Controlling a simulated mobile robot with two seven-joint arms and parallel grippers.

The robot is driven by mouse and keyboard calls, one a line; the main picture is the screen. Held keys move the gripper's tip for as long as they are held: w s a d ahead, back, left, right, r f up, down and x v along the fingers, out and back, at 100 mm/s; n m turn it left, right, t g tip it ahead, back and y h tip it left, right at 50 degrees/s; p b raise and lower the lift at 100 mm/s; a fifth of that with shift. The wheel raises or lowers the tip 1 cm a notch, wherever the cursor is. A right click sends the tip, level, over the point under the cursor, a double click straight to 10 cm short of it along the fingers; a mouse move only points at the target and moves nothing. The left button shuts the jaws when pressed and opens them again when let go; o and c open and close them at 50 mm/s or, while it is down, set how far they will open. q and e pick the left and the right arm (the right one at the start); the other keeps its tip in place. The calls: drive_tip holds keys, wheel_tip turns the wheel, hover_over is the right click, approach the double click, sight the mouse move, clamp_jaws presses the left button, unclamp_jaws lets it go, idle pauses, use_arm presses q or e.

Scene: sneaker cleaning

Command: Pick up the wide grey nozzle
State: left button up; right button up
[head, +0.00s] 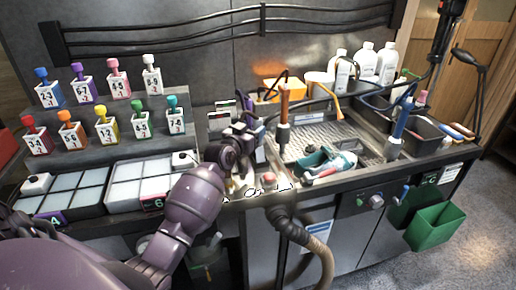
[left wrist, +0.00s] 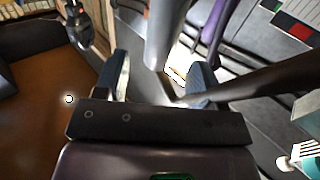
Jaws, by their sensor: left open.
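My left arm reaches over the counter's front edge in the head view. My left gripper (head: 243,138) is near the dark holders left of the wash tray, and its fingers are hard to make out there. In the left wrist view my left gripper (left wrist: 158,70) is open, with its two dark blue fingers apart. A grey, tapering tube-like piece (left wrist: 160,38) shows between and beyond the fingers. I cannot tell for sure whether it is the wide grey nozzle or whether a finger touches it. The nozzle is not clearly visible in the head view. My right gripper is not in view.
A ribbed hose (head: 292,222) hangs at the counter front. An orange-handled tool (head: 284,103) stands close right of my gripper. Numbered bottles stand on the left rack. A green bin (head: 436,227) is at right.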

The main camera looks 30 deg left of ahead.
sight(261, 121)
use_arm(q)
drive_tip(key=shift+w+a, duration=0.2)
drive_tip(key=shift+w, duration=2.8)
clamp_jaws()
